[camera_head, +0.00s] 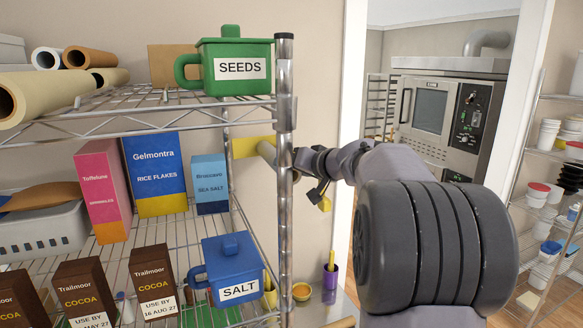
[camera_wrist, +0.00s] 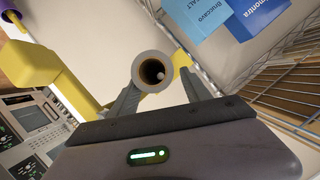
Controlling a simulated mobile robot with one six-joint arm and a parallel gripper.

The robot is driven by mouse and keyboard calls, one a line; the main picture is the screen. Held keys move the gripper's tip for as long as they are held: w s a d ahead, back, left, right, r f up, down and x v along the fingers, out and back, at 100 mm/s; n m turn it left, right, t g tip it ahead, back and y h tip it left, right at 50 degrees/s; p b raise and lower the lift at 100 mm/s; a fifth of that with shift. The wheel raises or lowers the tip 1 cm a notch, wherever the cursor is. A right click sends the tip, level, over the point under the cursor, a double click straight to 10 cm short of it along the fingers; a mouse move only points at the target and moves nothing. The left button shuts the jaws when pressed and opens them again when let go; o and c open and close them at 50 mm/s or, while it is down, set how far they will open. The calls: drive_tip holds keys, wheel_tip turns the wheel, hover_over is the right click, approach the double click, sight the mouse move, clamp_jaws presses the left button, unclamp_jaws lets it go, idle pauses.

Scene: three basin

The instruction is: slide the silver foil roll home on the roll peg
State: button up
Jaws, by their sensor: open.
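The silver foil roll (camera_wrist: 139,73) shows end-on in the wrist view as a grey-beige ring with a dark hollow core. A small pale spot inside the core may be the tip of the roll peg; I cannot tell how far the roll sits on it. A yellow holder (camera_wrist: 58,81) runs behind the roll. In the head view the roll (camera_head: 266,151) sticks out from the yellow holder (camera_head: 243,147) on the wall, partly behind the rack post. My gripper (camera_wrist: 159,84) is open, one finger on each side of the roll's near end; contact is unclear.
A wire rack (camera_head: 285,190) stands close to the left of my arm. It holds a green seeds canister (camera_head: 237,82), a blue salt canister (camera_head: 228,263), boxes and paper rolls.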

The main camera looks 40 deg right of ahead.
drive_tip(key=shift+f, duration=0.15)
drive_tip(key=b+v, duration=0.3)
drive_tip(key=v, duration=1.4)
drive_tip(key=shift+s, duration=0.2)
drive_tip(key=shift+a, duration=0.15)
